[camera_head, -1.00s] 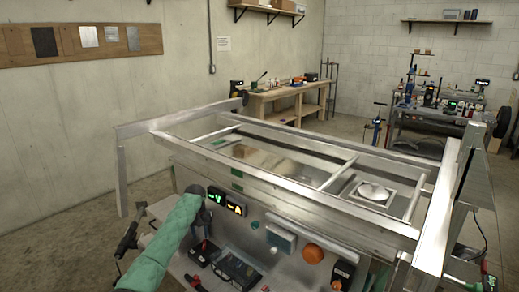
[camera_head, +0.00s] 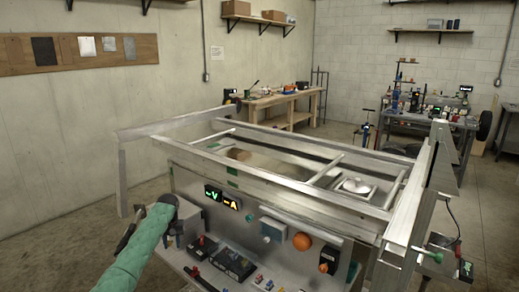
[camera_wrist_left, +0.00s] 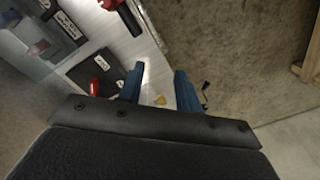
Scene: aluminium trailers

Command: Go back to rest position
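My left arm in a green sleeve comes in from the lower left of the head view. It ends in a dark wrist, with the left gripper (camera_head: 184,238) low beside the front panel of the aluminium trailer frame (camera_head: 275,185). In the left wrist view the gripper's two blue fingers (camera_wrist_left: 159,88) are apart with nothing held between them. A small yellow item (camera_wrist_left: 160,100) shows beyond the gap; its distance is hard to tell. My right gripper is in neither view.
The trailer's front panel carries green and orange displays (camera_head: 222,198) and an orange knob (camera_head: 302,242). A shelf below holds tools, including a black case (camera_head: 232,264). A wooden workbench (camera_head: 285,100) and a tool cart (camera_head: 425,130) stand behind. Floor at the left is bare.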

